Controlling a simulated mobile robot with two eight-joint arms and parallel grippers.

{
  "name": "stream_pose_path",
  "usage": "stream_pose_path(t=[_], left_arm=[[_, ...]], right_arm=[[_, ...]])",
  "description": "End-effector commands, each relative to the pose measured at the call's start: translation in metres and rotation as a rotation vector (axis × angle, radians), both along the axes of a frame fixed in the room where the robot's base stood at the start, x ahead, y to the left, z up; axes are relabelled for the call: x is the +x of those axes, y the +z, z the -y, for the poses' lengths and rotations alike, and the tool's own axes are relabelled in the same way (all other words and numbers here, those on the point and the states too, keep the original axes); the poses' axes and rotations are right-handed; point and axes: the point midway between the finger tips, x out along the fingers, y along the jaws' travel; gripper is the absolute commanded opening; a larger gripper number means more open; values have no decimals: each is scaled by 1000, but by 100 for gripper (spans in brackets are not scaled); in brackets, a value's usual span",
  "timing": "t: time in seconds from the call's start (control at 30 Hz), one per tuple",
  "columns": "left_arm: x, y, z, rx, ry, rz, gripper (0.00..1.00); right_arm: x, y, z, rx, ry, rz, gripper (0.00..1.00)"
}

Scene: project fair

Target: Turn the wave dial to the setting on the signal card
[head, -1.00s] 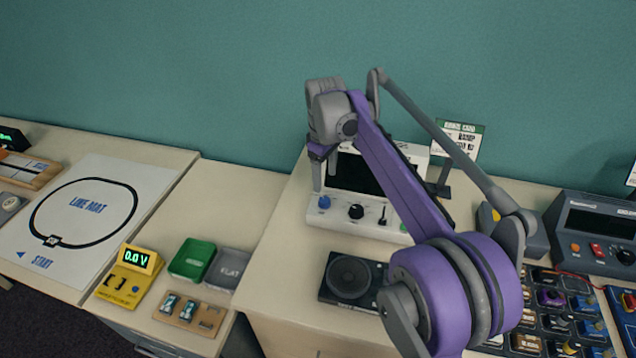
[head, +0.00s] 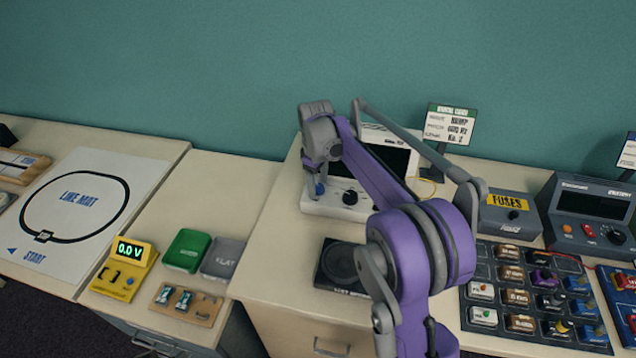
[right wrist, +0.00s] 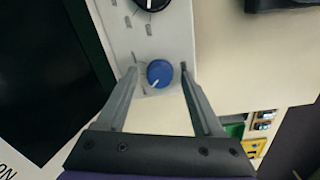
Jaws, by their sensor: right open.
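A white signal box (head: 333,208) with a dark screen stands against the back wall. It has a blue dial (head: 319,188) at its left front and a black dial (head: 350,197) beside it. In the right wrist view the blue dial (right wrist: 160,74) shows a white pointer line toward the lower left. My right gripper (right wrist: 159,68) is open, one finger on each side of the blue dial, with visible gaps. The signal card (head: 450,125) stands behind the box; its wave line seems to read "BUMP". Dial lettering is unreadable. My left gripper is out of view.
A black speaker (head: 344,264) sits in front of the box. A grey fuses box (head: 510,214) and a component board (head: 537,290) lie to the right. A yellow meter (head: 124,268) and small trays stand on the lower left table. My right arm hides the box's right side.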

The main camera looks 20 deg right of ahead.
Motion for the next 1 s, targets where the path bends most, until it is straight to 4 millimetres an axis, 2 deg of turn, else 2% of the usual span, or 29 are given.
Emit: stream_pose_path(t=[0.23,0.27,0.6,0.63,1.0], left_arm=[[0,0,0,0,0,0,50],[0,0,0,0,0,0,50],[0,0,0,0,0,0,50],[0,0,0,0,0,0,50],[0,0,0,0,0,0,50]], right_arm=[[0,-1,0,0,0,0,68],[0,-1,0,0,0,0,65],[0,-1,0,0,0,0,4],[0,0,0,0,0,0,0],[0,0,0,-1,-33,1,0]])
